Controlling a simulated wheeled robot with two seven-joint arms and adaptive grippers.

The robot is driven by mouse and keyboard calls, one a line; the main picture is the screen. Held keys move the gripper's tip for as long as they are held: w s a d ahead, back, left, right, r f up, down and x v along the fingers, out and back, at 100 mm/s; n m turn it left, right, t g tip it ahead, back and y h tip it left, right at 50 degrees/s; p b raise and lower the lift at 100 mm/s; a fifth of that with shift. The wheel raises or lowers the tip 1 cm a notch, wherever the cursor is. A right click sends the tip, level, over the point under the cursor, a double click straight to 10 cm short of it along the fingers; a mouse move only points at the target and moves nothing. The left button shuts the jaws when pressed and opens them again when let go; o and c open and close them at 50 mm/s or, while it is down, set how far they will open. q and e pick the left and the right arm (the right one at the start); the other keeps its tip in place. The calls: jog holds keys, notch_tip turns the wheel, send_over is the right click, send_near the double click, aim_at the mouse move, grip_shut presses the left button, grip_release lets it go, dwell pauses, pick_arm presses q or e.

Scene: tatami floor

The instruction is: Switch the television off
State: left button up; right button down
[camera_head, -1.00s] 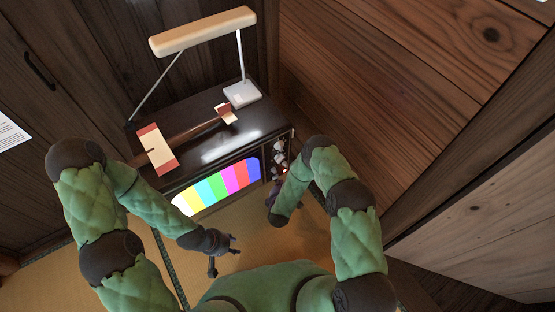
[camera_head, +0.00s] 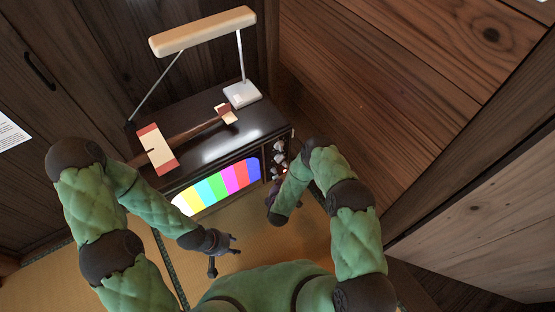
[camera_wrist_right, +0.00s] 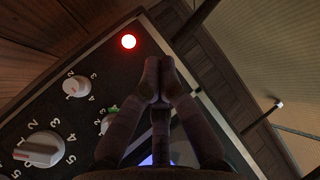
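The television (camera_head: 200,150) is a dark box against the wooden wall. Its screen (camera_head: 222,187) shows bright colour bars. Its control panel (camera_head: 277,158) with pale knobs is at the right of the screen, partly hidden by my right arm. In the right wrist view the panel carries a glowing red light (camera_wrist_right: 128,41), a large knob (camera_wrist_right: 40,148) and small numbered knobs (camera_wrist_right: 76,86). My right gripper (camera_wrist_right: 158,72) has its fingertips together, with nothing seen between them, in front of the panel beside the red light; contact cannot be told. My left gripper (camera_head: 225,252) is open and empty, below the screen.
A lamp with a long cream shade (camera_head: 203,31) and white base (camera_head: 241,94) stands on the television. A red-and-cream object with a dark bar (camera_head: 158,149) also lies on top. Wooden walls close in behind and right. Tatami floor (camera_head: 85,275) is clear at the left.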

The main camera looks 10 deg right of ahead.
jog(key=shift+w+a, duration=0.2)
jog(key=shift+w, duration=0.35)
dwell(0.6)
jog(key=shift+s, duration=0.15)
jog(key=shift+s+d, duration=0.25)
jog(key=shift+s, duration=0.3)
jog(key=s+d, duration=0.2)
jog(key=s, duration=0.3)
jog(key=shift+s+p, duration=0.35)
